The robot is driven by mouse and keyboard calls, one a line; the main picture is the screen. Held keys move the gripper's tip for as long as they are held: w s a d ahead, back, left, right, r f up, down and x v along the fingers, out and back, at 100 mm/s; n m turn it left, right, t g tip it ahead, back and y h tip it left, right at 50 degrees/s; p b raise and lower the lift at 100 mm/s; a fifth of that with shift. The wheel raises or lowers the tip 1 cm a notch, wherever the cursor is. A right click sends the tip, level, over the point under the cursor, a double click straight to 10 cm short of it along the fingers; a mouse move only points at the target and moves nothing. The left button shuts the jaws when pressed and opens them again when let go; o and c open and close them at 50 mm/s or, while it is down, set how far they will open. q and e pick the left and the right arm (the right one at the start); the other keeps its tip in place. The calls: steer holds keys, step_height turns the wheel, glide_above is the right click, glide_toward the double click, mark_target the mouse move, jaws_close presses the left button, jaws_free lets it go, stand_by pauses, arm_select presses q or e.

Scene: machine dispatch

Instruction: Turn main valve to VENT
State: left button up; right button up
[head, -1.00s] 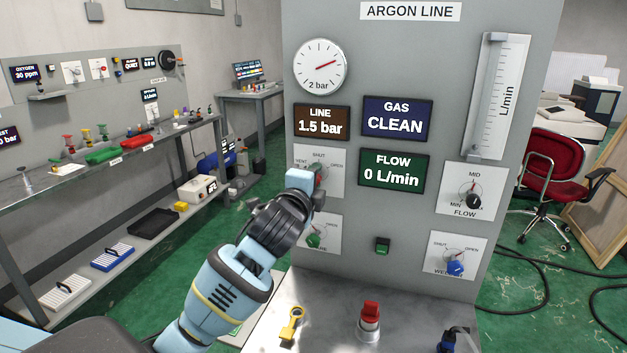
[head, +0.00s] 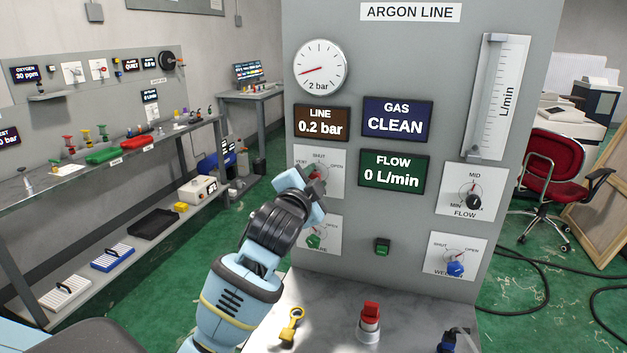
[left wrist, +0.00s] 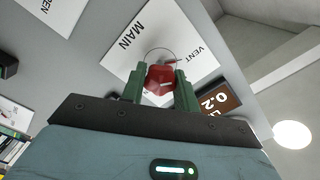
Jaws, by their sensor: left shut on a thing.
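The main valve is a red knob (left wrist: 160,78) on a white plate (head: 329,191), marked VENT, SHUT and OPEN, at the left of the argon panel. In the left wrist view, my left gripper (left wrist: 159,88) has its two green fingers closed on either side of the knob. The knob's red pointer tip lies toward the VENT label. In the head view, my left gripper (head: 316,182) covers much of the knob and tilts across the plate. My right gripper is not in view.
The LINE display (head: 321,123) reads 0.2 bar and the round gauge (head: 320,66) reads low. GAS (head: 398,117) reads CLEAN; FLOW (head: 394,171) reads 0 L/min. Another knob (head: 315,241) sits close below my gripper. A yellow key-like piece (head: 291,326) and red button (head: 370,312) are on the ledge.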

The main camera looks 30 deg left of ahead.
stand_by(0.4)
arm_select(q)
steer(key=o, duration=1)
steer(key=shift+c, duration=0.2)
steer(key=v, duration=0.8)
steer(key=shift+w, duration=0.1)
